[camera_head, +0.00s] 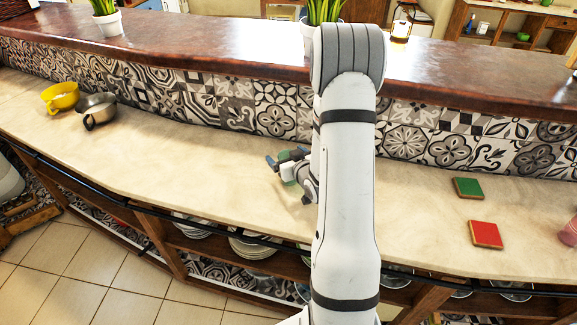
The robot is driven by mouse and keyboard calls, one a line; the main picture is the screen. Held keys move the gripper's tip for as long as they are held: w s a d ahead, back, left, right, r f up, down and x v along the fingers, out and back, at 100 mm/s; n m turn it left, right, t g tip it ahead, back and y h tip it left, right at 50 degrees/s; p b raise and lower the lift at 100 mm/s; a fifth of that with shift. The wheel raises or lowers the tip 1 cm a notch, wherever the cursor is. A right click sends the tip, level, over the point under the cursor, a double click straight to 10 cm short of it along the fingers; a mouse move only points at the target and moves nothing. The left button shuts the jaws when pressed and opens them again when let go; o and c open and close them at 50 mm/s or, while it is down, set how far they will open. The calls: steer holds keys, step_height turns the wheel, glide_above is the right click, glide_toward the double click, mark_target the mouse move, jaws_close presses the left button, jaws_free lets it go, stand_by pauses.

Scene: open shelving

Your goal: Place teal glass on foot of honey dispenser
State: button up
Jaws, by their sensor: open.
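My gripper (287,159) is low over the cream counter, left of my arm, with its jaws open. A small pale green, see-through thing (288,173) shows at the jaws; it looks like the teal glass, mostly covered by the gripper. I cannot tell whether it stands on the counter or touches the fingers. I cannot make out a honey dispenser or its foot; my arm hides part of the counter.
The counter (190,165) is clear left of my gripper up to a metal bowl (98,108) and yellow bowl (62,97). Right of my arm lie a green tile (468,188) and red tile (486,234). A pink object (569,233) is cut off at right. A patterned backsplash rises behind.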

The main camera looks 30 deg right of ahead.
steer(key=shift+w+f, duration=0.1)
steer(key=shift+w, duration=0.2)
steer(key=shift+c, duration=0.3)
steer(key=c, duration=1.2)
